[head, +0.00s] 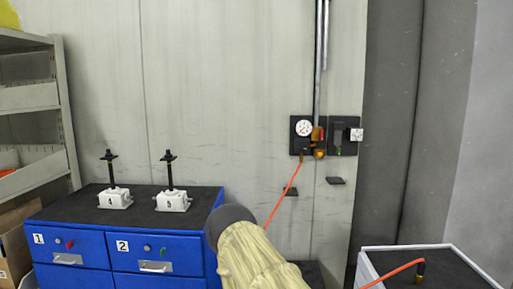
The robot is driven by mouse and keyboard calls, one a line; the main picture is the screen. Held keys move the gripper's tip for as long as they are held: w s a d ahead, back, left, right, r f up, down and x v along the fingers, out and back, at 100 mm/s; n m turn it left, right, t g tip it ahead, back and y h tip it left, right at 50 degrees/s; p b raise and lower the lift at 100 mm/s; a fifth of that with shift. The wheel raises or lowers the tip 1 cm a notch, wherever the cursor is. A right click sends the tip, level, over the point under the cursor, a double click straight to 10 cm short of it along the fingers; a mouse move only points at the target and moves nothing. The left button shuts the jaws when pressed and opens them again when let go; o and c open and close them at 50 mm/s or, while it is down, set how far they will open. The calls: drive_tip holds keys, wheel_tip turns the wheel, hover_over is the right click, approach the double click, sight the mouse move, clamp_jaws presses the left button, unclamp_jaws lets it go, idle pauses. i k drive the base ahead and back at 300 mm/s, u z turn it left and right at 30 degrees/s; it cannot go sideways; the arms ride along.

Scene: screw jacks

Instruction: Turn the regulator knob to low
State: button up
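A black wall panel (296,144) holds a round white gauge (303,128). Beside the gauge is an orange-and-brass fitting (318,135), below a vertical pipe. This looks like the regulator, but its knob and setting are too small to make out. My arm, in a tan cover with a dark rounded end, rises at the bottom middle, below and left of the panels. My gripper is not visible.
An orange hose (283,197) runs from the left panel down behind my arm. A dark-topped cart (455,268) stands at lower right. Shelves (30,98) stand at left.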

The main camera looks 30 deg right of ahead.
sight(303, 146)
drive_tip(key=u, duration=0.15)
drive_tip(key=i, duration=0.7)
drive_tip(key=z, duration=0.65)
drive_tip(key=i, duration=0.65)
drive_tip(key=z, duration=0.6)
